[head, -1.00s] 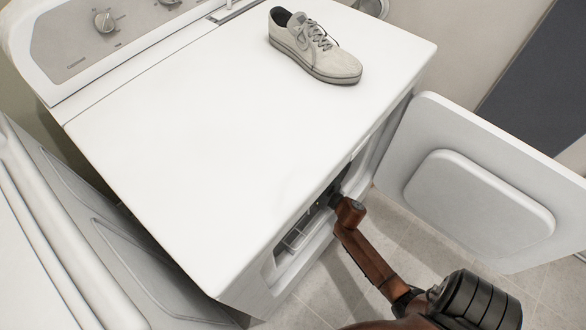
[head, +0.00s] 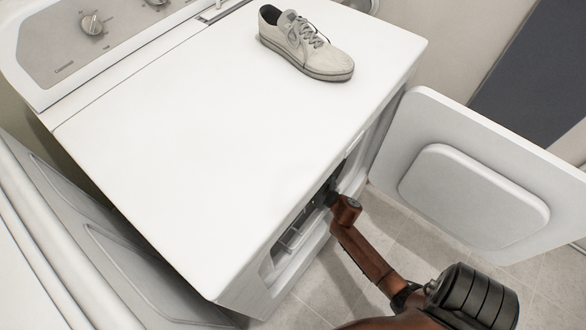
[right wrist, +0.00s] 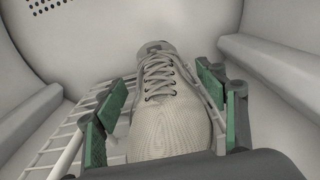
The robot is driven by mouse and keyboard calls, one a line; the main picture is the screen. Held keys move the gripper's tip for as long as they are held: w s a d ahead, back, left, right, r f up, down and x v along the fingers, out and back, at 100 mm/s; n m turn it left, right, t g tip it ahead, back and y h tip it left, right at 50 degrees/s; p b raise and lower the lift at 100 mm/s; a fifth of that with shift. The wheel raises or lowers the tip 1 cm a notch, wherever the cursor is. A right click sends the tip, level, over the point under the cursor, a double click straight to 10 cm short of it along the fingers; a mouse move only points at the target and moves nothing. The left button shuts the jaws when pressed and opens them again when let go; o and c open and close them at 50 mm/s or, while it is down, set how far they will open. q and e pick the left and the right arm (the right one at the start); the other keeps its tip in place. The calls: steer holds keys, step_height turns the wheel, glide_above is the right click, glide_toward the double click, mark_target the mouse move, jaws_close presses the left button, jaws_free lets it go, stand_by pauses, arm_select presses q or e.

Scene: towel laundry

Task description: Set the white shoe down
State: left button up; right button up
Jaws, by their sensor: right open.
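A white, laced shoe (right wrist: 165,125) lies on a white wire rack (right wrist: 57,140) inside the dryer drum in the right wrist view, toe toward me. My right gripper (right wrist: 162,88) is open around it, one green-padded finger pair on each side. A gap shows at the right; contact on the left is hard to tell. In the head view my right arm reaches through the dryer's front opening, so that gripper and shoe are hidden there. A second, matching white shoe (head: 306,45) sits upright on the dryer top (head: 215,135). My left gripper is not in view.
The dryer door (head: 475,185) stands open on the right. The opening's frame closes around my right arm. The dryer top is clear apart from the shoe. Another white appliance (head: 50,255) stands at the left. Drum walls (right wrist: 280,90) surround the rack.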

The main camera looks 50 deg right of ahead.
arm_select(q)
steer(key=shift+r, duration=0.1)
arm_select(e)
steer(key=shift+r, duration=0.15)
steer(key=s+p, duration=0.1)
steer(key=s, duration=0.2)
steer(key=s+p, duration=0.1)
steer(key=s, duration=0.1)
steer(key=shift+s+d+r, duration=0.2)
steer(key=shift+s, duration=0.2)
steer(key=s, duration=0.2)
steer(key=s+p, duration=0.1)
steer(key=s, duration=0.2)
steer(key=shift+s+d+f, duration=0.15)
steer(key=shift+s+d, duration=0.05)
arm_select(q)
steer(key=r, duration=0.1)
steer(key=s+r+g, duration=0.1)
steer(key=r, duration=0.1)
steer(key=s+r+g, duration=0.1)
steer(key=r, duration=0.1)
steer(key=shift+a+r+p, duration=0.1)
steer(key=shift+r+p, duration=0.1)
steer(key=shift+p, duration=0.1)
arm_select(e)
steer(key=shift+s, duration=0.4)
